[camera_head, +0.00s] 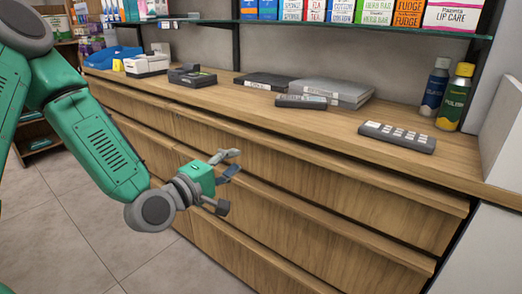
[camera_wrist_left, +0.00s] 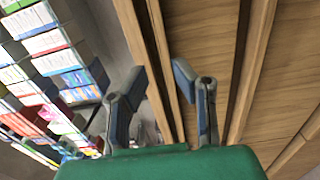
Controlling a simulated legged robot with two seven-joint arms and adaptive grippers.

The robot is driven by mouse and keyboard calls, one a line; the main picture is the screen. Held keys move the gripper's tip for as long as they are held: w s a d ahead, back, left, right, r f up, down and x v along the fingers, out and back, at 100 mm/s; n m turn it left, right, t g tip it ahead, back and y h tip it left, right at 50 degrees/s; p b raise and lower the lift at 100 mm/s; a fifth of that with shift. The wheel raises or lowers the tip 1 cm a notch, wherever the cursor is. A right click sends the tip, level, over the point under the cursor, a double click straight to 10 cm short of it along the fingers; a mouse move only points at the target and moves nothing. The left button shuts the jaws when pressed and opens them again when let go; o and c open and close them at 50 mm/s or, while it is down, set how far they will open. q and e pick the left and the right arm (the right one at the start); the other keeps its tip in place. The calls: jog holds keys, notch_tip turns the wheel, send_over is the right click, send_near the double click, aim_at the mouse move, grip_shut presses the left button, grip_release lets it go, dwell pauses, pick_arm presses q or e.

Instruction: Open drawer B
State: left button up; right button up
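The wooden counter has stacked drawers with long lip-like top edges. In the head view, the right-hand column shows an upper drawer (camera_head: 330,187), with more drawer fronts below it (camera_head: 290,222). They look shut. I see no letter that marks drawer B, so I cannot tell which one it is. My left gripper (camera_head: 229,180) is open and empty, in front of the right-hand column near its left end. In the left wrist view, its two fingers (camera_wrist_left: 160,82) are apart, with wooden drawer fronts (camera_wrist_left: 205,35) beyond them. Contact with the wood cannot be judged. My right gripper is out of view.
The countertop (camera_head: 225,97) holds a keypad (camera_head: 397,137), a grey folder stack (camera_head: 331,91), a card terminal (camera_head: 192,76) and two bottles (camera_head: 455,97) at the right. A shelf of boxes (camera_head: 340,10) runs above. Tiled floor (camera_head: 75,215) is clear in front.

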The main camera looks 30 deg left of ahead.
pick_arm(q)
jog(key=b, duration=0.1)
send_near(262, 142)
jog(key=w+d, duration=0.2)
jog(key=w, duration=0.3)
jog(key=w+a+b, duration=0.2)
jog(key=w, duration=0.1)
jog(key=shift+w+a+f, duration=0.1)
jog(key=shift+w+f, duration=0.15)
jog(key=shift+w, duration=0.15)
jog(key=shift+w+r, duration=0.15)
jog(key=shift+w, duration=0.1)
jog(key=shift+w+d+r, duration=0.1)
jog(key=shift+w+d, duration=0.4)
jog(key=shift+d, duration=0.3)
jog(key=shift+w+d+r, duration=0.1)
jog(key=shift+w+d, duration=0.05)
jog(key=shift+d, duration=0.25)
jog(key=shift+a, duration=0.25)
grip_shut()
jog(key=shift+a, duration=0.35)
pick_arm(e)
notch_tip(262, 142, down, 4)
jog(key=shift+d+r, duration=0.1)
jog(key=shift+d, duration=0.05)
